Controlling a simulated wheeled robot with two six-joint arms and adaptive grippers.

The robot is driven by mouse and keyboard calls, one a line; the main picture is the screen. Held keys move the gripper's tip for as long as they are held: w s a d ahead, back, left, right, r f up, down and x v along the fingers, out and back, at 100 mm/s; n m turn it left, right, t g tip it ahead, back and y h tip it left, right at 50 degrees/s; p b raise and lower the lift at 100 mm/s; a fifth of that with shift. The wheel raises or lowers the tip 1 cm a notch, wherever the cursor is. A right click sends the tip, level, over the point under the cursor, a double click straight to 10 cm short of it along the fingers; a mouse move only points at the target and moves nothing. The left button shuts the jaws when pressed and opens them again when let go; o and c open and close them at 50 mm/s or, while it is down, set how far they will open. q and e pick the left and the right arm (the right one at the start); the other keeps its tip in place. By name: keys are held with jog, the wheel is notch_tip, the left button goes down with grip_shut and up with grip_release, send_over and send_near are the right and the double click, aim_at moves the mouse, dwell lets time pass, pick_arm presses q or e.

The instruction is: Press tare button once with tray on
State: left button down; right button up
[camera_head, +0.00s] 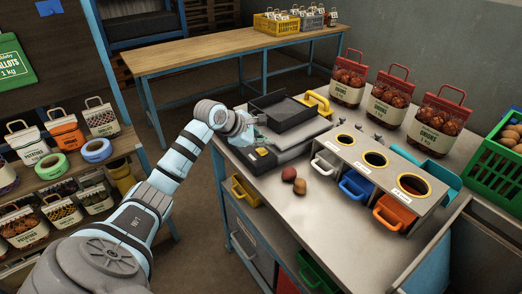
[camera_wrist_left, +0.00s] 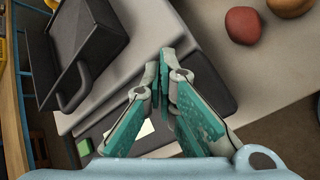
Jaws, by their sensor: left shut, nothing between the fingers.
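The scale (camera_head: 250,160) is a dark unit at the left end of the grey bench. The dark tray (camera_head: 300,122), with a raised side and a handle, sits on it; the tray also shows at the upper left of the wrist view (camera_wrist_left: 92,25). The scale's front panel shows a green button (camera_wrist_left: 84,147) and a pale patch beside the fingers; their markings are unreadable. My left gripper (camera_head: 262,138) is shut and empty over the scale, its teal fingertips together (camera_wrist_left: 166,62). I cannot tell whether it touches. My right gripper is not in view.
A red potato (camera_head: 289,174) and a brown one (camera_head: 300,187) lie on the bench before the scale. A sorting unit (camera_head: 345,150) with white, blue and orange bins stands to the right. Onion sacks (camera_head: 390,100) line the back. A green crate (camera_head: 490,170) stands far right.

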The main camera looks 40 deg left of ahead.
aim_at(263, 152)
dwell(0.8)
pick_arm(q)
jog(key=shift+f+b, duration=0.35)
jog(key=shift+f, duration=0.1)
jog(key=shift+f+b, duration=0.4)
jog(key=shift+f, duration=0.1)
dwell(0.4)
jog(key=shift+r+p, duration=0.65)
jog(key=shift+r, duration=0.3)
notch_tip(263, 152, up, 5)
jog(key=p, duration=0.4)
jog(key=shift+r, duration=0.1)
dwell(0.7)
